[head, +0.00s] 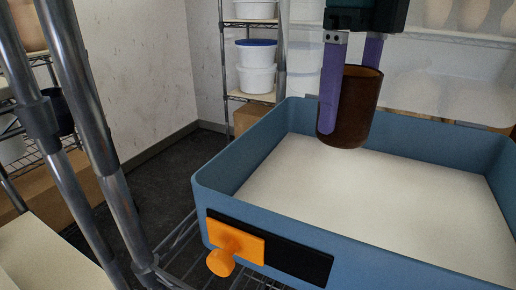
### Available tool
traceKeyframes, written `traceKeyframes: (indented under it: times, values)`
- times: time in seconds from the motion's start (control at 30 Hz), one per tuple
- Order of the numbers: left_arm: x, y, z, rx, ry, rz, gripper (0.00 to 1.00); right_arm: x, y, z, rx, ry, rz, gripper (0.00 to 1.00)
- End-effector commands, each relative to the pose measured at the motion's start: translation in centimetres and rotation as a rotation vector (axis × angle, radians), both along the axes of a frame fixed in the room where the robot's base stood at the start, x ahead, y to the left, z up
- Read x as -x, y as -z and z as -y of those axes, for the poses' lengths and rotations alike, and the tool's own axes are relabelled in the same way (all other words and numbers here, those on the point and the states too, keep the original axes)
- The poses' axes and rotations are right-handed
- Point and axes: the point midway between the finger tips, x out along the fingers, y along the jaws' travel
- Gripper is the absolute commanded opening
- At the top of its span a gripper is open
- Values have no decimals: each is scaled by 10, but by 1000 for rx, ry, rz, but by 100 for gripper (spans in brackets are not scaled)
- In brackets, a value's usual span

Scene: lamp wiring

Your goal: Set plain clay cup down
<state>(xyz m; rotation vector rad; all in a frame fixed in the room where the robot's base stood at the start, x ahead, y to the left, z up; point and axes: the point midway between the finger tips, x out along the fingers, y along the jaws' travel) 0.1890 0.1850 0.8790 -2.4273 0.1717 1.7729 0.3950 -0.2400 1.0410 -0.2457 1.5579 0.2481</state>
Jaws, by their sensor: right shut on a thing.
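The plain clay cup (354,112) is dark brown and upright in the head view. My right gripper (346,90) comes down from above and is shut on the cup's wall, with one purple finger outside and the other partly hidden behind the rim. The cup hangs over the far part of a blue tray (225,205) with a pale, flat inside. I cannot tell exactly how far its base is above the tray floor. My left gripper is not in view.
The tray's raised walls surround a wide empty floor. An orange knob piece (222,262) and a black strip (310,264) are on its front wall. Metal posts (85,120) stand at the left. Shelves with white tubs (257,80) stand behind.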

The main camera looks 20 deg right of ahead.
Motion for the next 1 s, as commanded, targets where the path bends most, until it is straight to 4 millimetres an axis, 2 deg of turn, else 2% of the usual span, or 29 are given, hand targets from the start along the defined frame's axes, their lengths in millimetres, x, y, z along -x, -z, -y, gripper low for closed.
traceKeyframes:
  times: [0.03,0.1,0.2,0.43,0.63,1.0]
  values:
    - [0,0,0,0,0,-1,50,1,14,1,2,1,-6,10]
    - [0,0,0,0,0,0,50,1,31,1,2,2,-3,10]
    - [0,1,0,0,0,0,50,1,47,0,1,0,-1,10]
    - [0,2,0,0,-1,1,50,0,65,0,2,1,1,10]
    - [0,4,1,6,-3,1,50,0,96,0,1,1,-2,10]
    - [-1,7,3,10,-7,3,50,0,103,0,1,0,3,10]
